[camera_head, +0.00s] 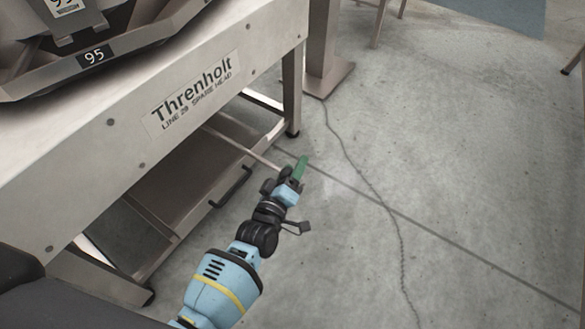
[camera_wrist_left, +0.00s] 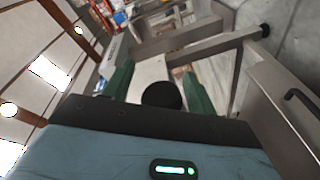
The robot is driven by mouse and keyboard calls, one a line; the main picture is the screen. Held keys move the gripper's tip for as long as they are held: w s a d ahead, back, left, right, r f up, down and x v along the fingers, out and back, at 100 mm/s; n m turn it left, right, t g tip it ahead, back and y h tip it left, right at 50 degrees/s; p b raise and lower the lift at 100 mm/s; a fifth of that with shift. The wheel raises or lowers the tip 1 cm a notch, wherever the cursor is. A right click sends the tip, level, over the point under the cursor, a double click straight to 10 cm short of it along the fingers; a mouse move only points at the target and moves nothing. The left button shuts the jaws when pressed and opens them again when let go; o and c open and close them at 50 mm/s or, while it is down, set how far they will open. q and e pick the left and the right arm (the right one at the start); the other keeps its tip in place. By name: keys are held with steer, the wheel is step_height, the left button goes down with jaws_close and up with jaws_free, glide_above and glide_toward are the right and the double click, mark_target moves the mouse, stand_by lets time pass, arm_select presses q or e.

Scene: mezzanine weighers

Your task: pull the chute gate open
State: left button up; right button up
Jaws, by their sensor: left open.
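My left gripper (camera_head: 298,173) is out beyond the front of the bench, beside its lower part. Its green fingers also show in the wrist view (camera_wrist_left: 158,72), spread apart and open. A round black knob (camera_wrist_left: 162,95) sits between them, close to the palm; I cannot tell whether they touch it. A pale bar (camera_head: 240,148) runs from under the bench towards the gripper, where its end is hidden. The bar and knob look like the chute gate's pull, but the gate itself is not clearly seen. My right gripper is out of view.
The metal bench (camera_head: 80,165) carries a Threnholt label (camera_head: 193,93) and a machine part marked 95 (camera_head: 50,75). Below is a panel with a black bar handle (camera_head: 232,187), near my left arm.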

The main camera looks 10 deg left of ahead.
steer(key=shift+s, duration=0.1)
arm_select(q)
steer(key=shift+s+a, duration=0.1)
steer(key=shift+s, duration=0.1)
steer(key=s+a+p, duration=0.1)
steer(key=s+p, duration=0.1)
steer(key=s, duration=0.5)
steer(key=shift+s, duration=0.2)
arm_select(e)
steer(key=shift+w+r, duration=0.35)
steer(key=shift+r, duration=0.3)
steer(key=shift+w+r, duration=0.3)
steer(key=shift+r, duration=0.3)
